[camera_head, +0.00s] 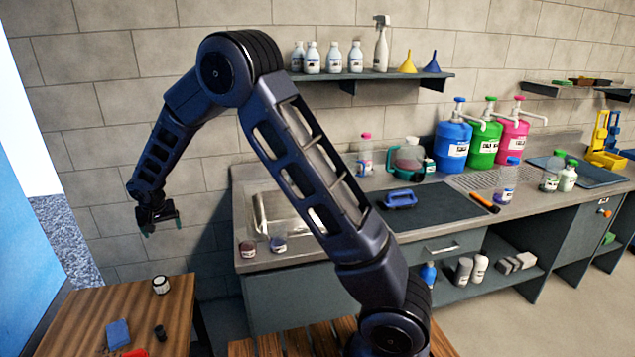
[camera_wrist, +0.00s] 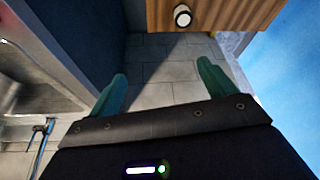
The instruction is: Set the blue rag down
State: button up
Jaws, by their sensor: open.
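A blue folded piece that looks like the blue rag (camera_head: 118,334) lies flat on the wooden table (camera_head: 92,306) at the lower left of the head view. My gripper (camera_head: 161,229) is raised in the air above and behind that table, apart from the rag.
A white jar (camera_head: 160,285), a small black item (camera_head: 160,333) and a red item (camera_head: 135,352) share the wooden table. The grey counter (camera_head: 340,250) with a sink stands to the right. A shelf (camera_head: 375,76) with bottles hangs on the wall.

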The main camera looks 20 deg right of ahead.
jog(key=w+d+r+m, duration=0.1)
jog(key=d+r, duration=0.5)
jog(key=d, duration=0.3)
jog(key=w+d+r, duration=0.1)
jog(key=d+r, duration=0.6)
jog(key=d, duration=0.3)
jog(key=s+d+r, duration=0.3)
jog(key=d+r, duration=0.1)
jog(key=d, duration=0.4)
jog(key=s+d+r, duration=0.3)
jog(key=d+r, duration=0.1)
jog(key=d, duration=0.4)
jog(key=s+d+r, duration=0.1)
jog(key=s+d, duration=0.9)
jog(key=s, duration=0.2)
jog(key=s+d+r+m+h, duration=0.1)
jog(key=s+d, duration=0.8)
jog(key=s, duration=0.3)
jog(key=shift+s+d+m, duration=0.2)
jog(key=shift+d+m, duration=0.1)
jog(key=shift+d, duration=0.05)
